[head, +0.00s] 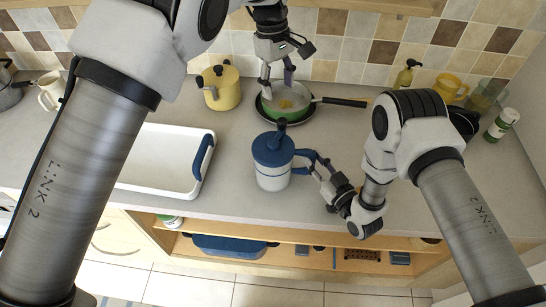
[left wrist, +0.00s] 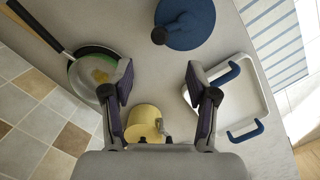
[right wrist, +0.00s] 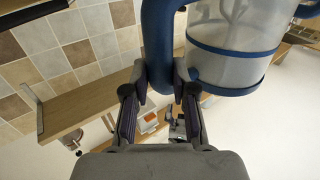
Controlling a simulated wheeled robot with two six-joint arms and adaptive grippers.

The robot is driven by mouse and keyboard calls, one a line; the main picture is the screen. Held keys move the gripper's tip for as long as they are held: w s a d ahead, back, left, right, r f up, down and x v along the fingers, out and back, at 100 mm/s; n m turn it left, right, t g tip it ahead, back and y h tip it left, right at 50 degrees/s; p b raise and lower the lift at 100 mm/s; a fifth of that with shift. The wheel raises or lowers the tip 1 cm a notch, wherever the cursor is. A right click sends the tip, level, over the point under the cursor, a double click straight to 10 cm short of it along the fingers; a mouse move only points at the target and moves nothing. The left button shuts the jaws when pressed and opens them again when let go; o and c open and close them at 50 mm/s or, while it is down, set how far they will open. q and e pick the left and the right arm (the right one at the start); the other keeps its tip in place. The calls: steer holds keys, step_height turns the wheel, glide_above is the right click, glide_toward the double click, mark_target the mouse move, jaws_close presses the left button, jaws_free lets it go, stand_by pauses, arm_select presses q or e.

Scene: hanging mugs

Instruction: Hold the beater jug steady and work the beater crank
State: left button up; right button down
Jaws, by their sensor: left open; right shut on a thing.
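The beater jug (head: 273,178) stands upright on the counter, pale-bodied with a blue base band and a blue lid (head: 273,149). The lid and the knob (left wrist: 158,36) show at the top of the left wrist view. My right gripper (head: 317,167) is shut on the jug's blue handle (right wrist: 158,45), at the jug's right side. My left gripper (head: 277,78) is open and empty, high behind the jug, in front of the pan in the head view. It is apart from the crank.
A green-rimmed pan (head: 304,114) sits behind the jug, and a yellow pot (head: 221,89) stands behind it to the left. A white tray (head: 160,186) with blue handles lies left of the jug. The counter's front edge is close.

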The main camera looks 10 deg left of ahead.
mark_target(282, 120)
arm_select(q)
steer(key=shift+r, duration=0.35)
steer(key=f, duration=0.4)
steer(key=d+f, duration=0.1)
steer(key=f, duration=0.3)
steer(key=s+f, duration=0.1)
steer(key=f, duration=0.3)
steer(key=shift+d, duration=0.15)
jaws_close()
jaws_free()
